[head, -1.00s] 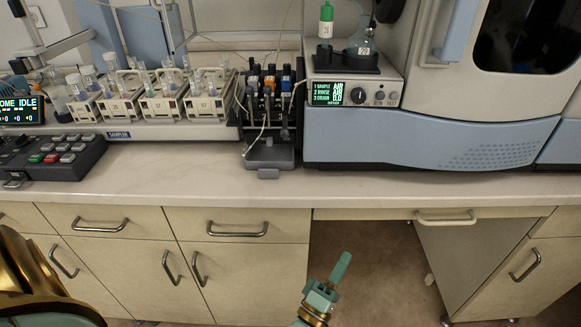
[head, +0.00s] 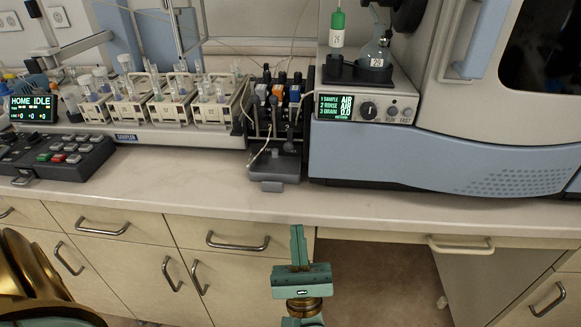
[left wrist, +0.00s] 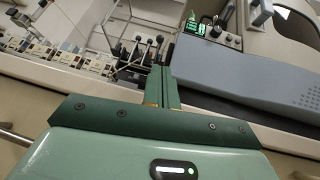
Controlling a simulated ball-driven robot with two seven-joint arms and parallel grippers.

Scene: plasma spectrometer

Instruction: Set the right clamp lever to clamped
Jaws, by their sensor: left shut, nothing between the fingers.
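The pump (head: 276,125) stands at the front of the bench, left of the spectrometer. It has a row of small upright clamp levers with dark, orange and blue parts. The right clamp lever (head: 295,92) is at the blue-marked end; its exact position is too small to tell. The pump also shows in the left wrist view (left wrist: 137,58), partly hidden behind my fingers. My left gripper (head: 298,229) is shut and empty, in front of the bench edge and below the pump, apart from it. Its closed fingers (left wrist: 163,70) point toward the pump. My right gripper is out of view.
Sample racks (head: 165,105) with tubes and a keypad (head: 60,157) are at the left. The pale blue spectrometer (head: 440,160) fills the right, with a display module (head: 365,106) bearing a flask. The bench front strip (head: 200,188) is clear; drawers with handles (head: 238,243) lie below.

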